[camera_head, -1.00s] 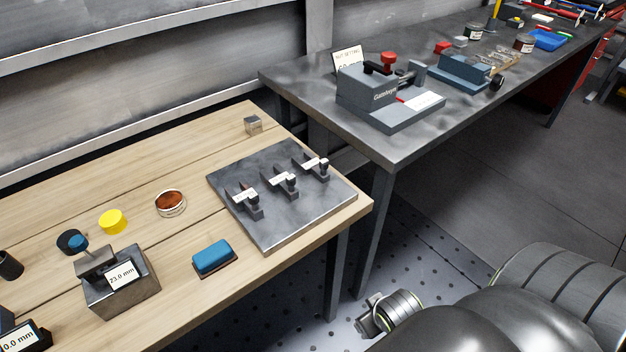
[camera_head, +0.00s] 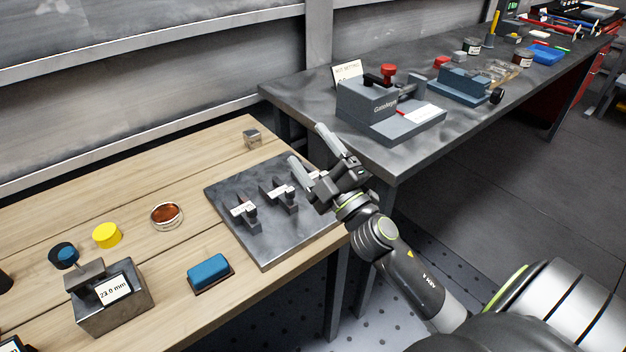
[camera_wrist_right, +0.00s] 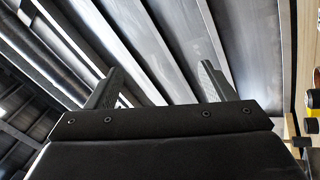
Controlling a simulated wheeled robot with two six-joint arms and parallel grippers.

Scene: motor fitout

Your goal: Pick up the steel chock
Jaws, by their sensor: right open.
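A small grey steel block (camera_head: 252,138), which looks like the steel chock, sits on the wooden table behind the dark plate, with its top face paler. My right gripper (camera_head: 308,146) is to the right of the block, above the plate's back right corner, with its fingers spread and nothing between them. It is apart from the block. In the right wrist view the two fingers (camera_wrist_right: 158,82) are also apart and empty, with a grey ribbed wall beyond, and the block is not seen there. My left gripper is not in view.
The dark plate (camera_head: 262,248) carries several grey clamp-like fixtures, the rightmost partly hidden by my right gripper. A blue block (camera_head: 208,270), a copper-coloured dish (camera_head: 167,216) and a yellow cap (camera_head: 107,236) stand to the left. A grey bench (camera_head: 400,160) with a gauge device (camera_head: 375,105) lies behind right.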

